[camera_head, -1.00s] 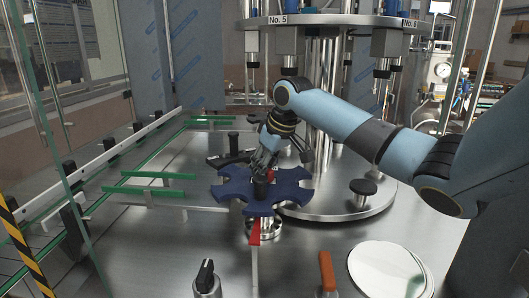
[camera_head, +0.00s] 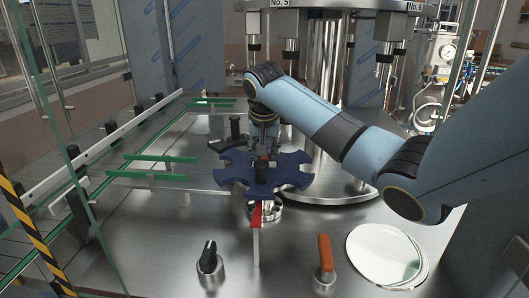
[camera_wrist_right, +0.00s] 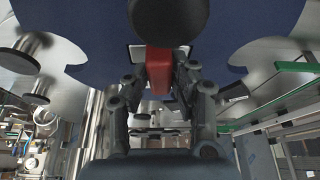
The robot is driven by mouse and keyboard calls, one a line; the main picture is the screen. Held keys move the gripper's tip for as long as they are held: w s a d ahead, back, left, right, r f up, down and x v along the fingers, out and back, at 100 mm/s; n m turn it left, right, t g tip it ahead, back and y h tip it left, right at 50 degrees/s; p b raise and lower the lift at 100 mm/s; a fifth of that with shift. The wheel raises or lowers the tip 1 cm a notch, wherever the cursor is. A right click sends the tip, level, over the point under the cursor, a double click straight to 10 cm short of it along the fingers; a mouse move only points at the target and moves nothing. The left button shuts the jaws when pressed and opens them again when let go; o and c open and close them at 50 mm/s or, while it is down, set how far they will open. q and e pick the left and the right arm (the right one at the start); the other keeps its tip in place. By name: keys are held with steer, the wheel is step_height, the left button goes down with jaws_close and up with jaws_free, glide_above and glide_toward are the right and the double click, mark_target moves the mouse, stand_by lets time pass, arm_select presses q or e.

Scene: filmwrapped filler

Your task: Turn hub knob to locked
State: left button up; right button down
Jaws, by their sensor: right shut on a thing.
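The hub knob (camera_head: 262,175) is a dark upright post at the centre of the dark blue star wheel (camera_head: 236,173) in the head view. In the right wrist view, its round black top (camera_wrist_right: 167,18) is cut off by the upper edge, with a red bar (camera_wrist_right: 158,72) beside it. My right gripper (camera_head: 264,150) is at the hub, just behind the post. In the wrist view its fingers (camera_wrist_right: 160,62) flank the red bar, shut on it. The gripper hides part of the knob, and I cannot read any locked mark. My left gripper is out of view.
A black-handled knob (camera_head: 209,258) and an orange lever (camera_head: 325,253) stand nearer. A round plate (camera_head: 385,255) lies at right. Green guide rails (camera_head: 160,158) are at left, and a steel column stands behind.

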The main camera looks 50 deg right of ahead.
steer(key=shift+m, duration=0.5)
steer(key=c, duration=1.1)
jaws_free()
steer(key=v, duration=1.2)
steer(key=shift+w, duration=0.25)
